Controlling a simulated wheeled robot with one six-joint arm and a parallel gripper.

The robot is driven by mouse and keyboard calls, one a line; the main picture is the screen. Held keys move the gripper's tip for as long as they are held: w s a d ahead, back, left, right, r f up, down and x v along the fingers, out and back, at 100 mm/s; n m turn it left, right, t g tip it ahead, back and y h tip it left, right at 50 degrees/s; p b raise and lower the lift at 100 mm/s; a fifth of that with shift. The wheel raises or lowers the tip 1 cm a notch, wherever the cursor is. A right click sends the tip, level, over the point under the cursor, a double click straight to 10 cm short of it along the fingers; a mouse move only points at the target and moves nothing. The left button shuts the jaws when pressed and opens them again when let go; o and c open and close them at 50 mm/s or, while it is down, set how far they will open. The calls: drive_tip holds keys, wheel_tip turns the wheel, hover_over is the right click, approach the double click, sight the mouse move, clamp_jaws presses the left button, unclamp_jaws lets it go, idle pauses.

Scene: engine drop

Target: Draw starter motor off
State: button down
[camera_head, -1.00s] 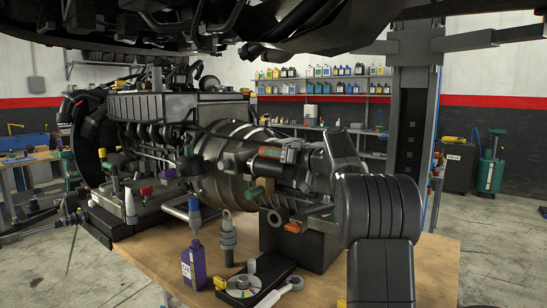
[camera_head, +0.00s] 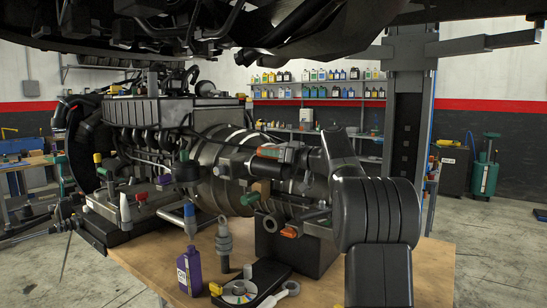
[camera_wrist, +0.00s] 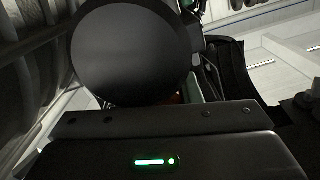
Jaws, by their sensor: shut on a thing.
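The starter motor (camera_wrist: 130,55) fills the upper left of the wrist view as a large, dark, round end face just beyond my gripper's housing. My gripper (camera_head: 272,155) is at the side of the engine's gearbox (camera_head: 222,165) in the head view, at the end of my dark arm that comes in from the right. It is shut on the starter motor. The fingertips are hidden in both views. In the head view the motor is hard to tell apart from the dark parts around my gripper. I cannot tell whether it still touches the gearbox.
The engine (camera_head: 160,110) stands at a wooden table (camera_head: 425,280). A purple bottle (camera_head: 188,272), a grey tool (camera_head: 224,245) and a black case with a disc (camera_head: 240,290) are at its front. A dark vehicle underside hangs overhead. A lift post (camera_head: 405,120) stands behind my arm.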

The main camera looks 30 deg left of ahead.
drive_tip(key=shift+r+p, duration=1.75)
drive_tip(key=shift+r, duration=1.45)
